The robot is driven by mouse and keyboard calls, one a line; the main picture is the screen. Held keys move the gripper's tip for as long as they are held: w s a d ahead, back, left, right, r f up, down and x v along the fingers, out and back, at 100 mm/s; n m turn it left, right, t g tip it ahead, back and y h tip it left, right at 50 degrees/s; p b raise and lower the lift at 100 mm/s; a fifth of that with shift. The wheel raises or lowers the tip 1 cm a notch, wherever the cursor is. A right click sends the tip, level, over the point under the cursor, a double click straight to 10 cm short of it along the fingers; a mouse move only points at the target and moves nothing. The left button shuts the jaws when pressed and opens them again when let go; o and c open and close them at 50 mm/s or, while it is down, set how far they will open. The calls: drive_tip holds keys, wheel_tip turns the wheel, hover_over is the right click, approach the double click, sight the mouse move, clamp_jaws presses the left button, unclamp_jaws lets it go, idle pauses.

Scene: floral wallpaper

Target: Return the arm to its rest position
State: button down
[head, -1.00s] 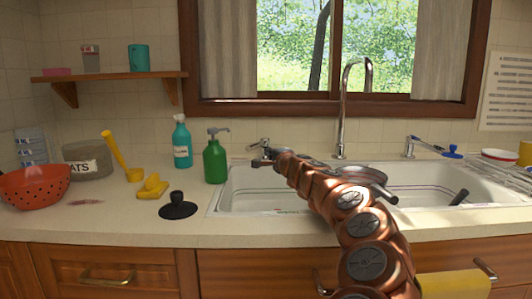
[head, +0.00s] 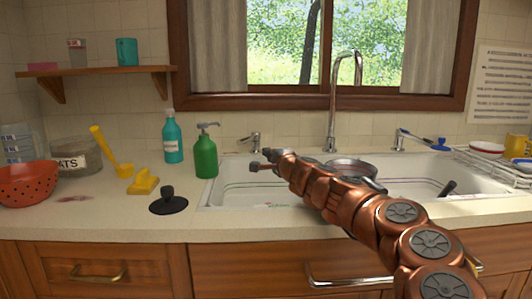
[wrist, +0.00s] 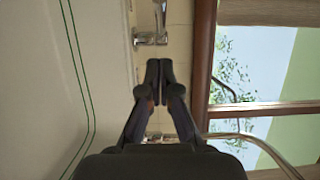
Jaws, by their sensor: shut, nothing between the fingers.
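My copper-coloured arm reaches in from the lower right in the head view, over the front of the sink. My gripper (head: 264,160) is at its far end, above the left part of the sink, and looks small there. In the wrist view my gripper (wrist: 160,66) has its two dark fingers together with nothing between them. No object hangs from it.
A white sink (head: 262,193) holds a metal pan (head: 350,167), partly hidden by my arm. A tall faucet (head: 333,100) stands behind. Left of the sink are a green pump bottle (head: 206,155), teal bottle (head: 173,140), black plunger-like stopper (head: 168,203) and red colander (head: 25,183).

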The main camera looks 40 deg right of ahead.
drive_tip(key=shift+s, duration=0.1)
drive_tip(key=w+a+r+n+t+y+p, duration=0.1)
drive_tip(key=a+r+n+y+p, duration=0.35)
drive_tip(key=a+r, duration=0.6)
drive_tip(key=s+a+r+n+g+y+p, duration=0.1)
drive_tip(key=s+a+n+g+y+p, duration=0.2)
drive_tip(key=a, duration=0.7)
drive_tip(key=s+a+r+n+g+y+p, duration=0.1)
drive_tip(key=s+a+n+y+p, duration=0.3)
drive_tip(key=a, duration=0.6)
drive_tip(key=a+r+n+g+y+p, duration=0.2)
drive_tip(key=a+n, duration=0.3)
drive_tip(key=a, duration=0.5)
drive_tip(key=s+a+f+n+g+h+p, duration=0.1)
drive_tip(key=s+a+f+n+g+p, duration=0.1)
drive_tip(key=s+a+f+g+p, duration=0.35)
drive_tip(key=s+a+f+n+g+h+p, duration=0.1)
drive_tip(key=s+a+f+n+g+p, duration=0.15)
drive_tip(key=s, duration=0.65)
drive_tip(key=s+d+f+g+h+p, duration=0.2)
drive_tip(key=s+d+g+h+p, duration=0.1)
drive_tip(key=s, duration=0.8)
drive_tip(key=s+d+f+g+h+p, duration=0.1)
drive_tip(key=s+d+g+h+p, duration=0.2)
drive_tip(key=s+d, duration=0.4)
drive_tip(key=s+p, duration=0.1)
drive_tip(key=s, duration=0.2)
drive_tip(key=shift+s+f+p, duration=0.35)
drive_tip(key=shift+p, duration=0.05)
